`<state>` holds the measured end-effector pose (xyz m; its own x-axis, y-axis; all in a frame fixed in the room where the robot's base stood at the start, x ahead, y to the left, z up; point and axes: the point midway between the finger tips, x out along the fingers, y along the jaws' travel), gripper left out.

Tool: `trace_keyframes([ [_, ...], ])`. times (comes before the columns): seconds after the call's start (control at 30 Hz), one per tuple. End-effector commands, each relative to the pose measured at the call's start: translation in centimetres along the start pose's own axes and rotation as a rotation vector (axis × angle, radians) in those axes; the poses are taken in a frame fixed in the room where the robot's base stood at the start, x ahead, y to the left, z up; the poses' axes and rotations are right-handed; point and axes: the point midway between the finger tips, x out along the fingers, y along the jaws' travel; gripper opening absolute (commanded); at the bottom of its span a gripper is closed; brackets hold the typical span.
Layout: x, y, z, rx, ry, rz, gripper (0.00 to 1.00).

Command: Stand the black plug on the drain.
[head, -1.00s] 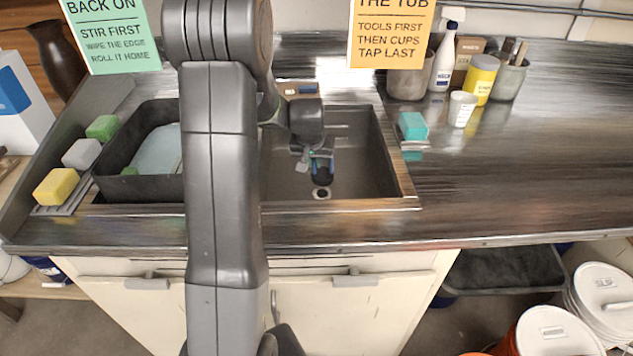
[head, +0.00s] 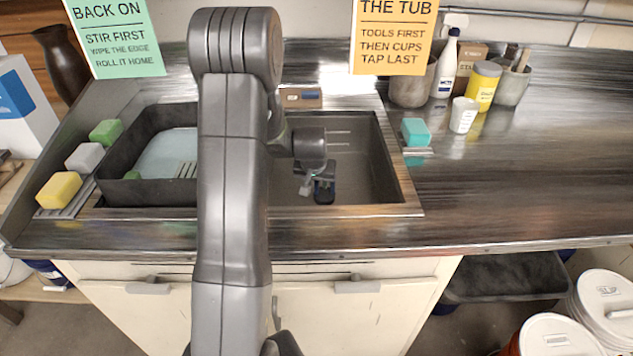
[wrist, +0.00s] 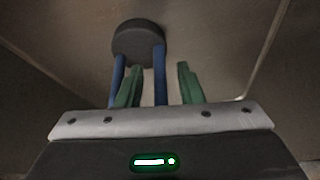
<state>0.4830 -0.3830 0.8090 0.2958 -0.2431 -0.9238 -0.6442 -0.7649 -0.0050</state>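The black plug (wrist: 138,40) is a dark disc with two blue uprights, seen in the wrist view. In the head view the plug (head: 324,194) is low in the sink, where the drain showed earlier. The drain is hidden now, and I cannot see the contact under the plug. My gripper (wrist: 160,78) has green fingers that stand apart. One blue upright is between them with a gap on each side; the left finger is between the two uprights. In the head view my gripper (head: 318,178) is right above the plug.
The sink (head: 365,165) has walls close around my gripper. A dark tub (head: 125,180) stands left of it. A teal sponge (head: 415,131) is at the right rim. A white cup (head: 463,115), a yellow can (head: 483,87) and a bottle stand farther right.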

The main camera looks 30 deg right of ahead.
Motion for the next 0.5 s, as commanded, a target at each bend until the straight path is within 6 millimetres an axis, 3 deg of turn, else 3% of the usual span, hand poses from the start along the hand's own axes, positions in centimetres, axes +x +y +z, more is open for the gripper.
trace_keyframes([
  [0.37,-0.6,0.0,-0.2,0.000,0.001,0.000,0.33],
  [0.5,-2.3,0.0,-0.2,0.000,0.004,0.000,0.33],
])
